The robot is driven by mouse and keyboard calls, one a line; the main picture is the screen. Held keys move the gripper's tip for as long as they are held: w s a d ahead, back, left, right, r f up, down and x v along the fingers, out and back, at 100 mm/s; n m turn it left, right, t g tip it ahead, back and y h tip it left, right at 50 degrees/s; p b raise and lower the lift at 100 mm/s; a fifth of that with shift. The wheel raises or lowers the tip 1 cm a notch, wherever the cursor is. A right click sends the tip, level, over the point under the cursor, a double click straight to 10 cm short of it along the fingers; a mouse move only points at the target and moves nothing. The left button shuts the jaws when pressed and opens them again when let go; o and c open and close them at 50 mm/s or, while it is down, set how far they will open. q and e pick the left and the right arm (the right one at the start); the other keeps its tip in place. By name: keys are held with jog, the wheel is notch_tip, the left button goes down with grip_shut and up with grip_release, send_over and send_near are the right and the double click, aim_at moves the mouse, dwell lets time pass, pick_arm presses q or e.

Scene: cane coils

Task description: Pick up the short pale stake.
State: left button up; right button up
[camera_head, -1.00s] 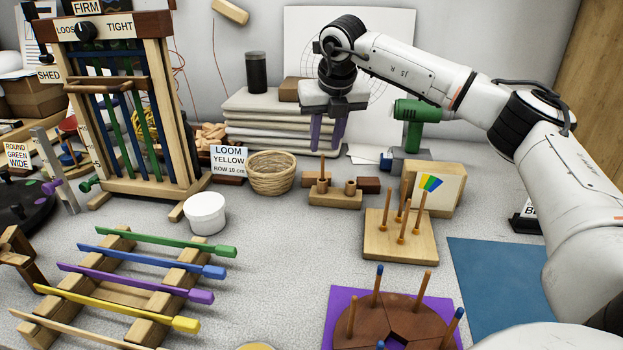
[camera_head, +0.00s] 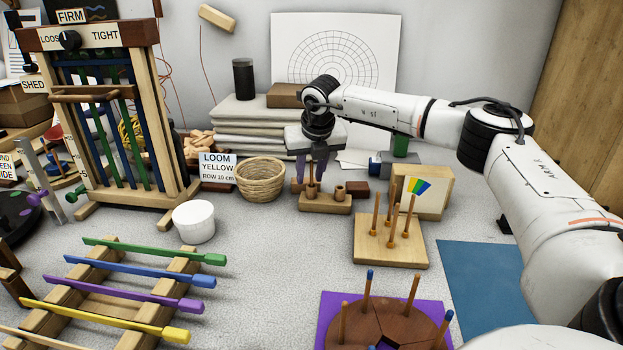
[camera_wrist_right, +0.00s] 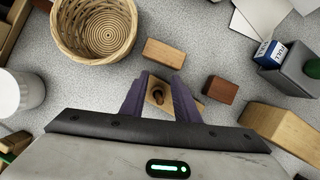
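A short tan stake (camera_head: 311,174) stands upright in a socket of a small wooden block (camera_head: 326,204), beside an empty-looking round socket. My right gripper (camera_head: 312,170) points down over it, with its two purple fingers apart on either side of the stake. In the right wrist view the stake (camera_wrist_right: 158,96) shows end-on between the open fingertips (camera_wrist_right: 158,88); I see a gap on both sides. The gripper hides part of the stake's upper end. My left gripper is not in view.
A woven basket (camera_head: 260,180) stands left of the block. A dark brown block (camera_head: 358,189) is close on its right. A pegged board (camera_head: 389,245) lies nearer on the right. A white tub (camera_head: 194,222) and a rack of coloured sticks (camera_head: 165,268) lie left. Open table lies between.

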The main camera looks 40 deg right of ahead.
jog(key=shift+c, duration=0.4)
grip_shut()
jog(key=shift+r, duration=0.15)
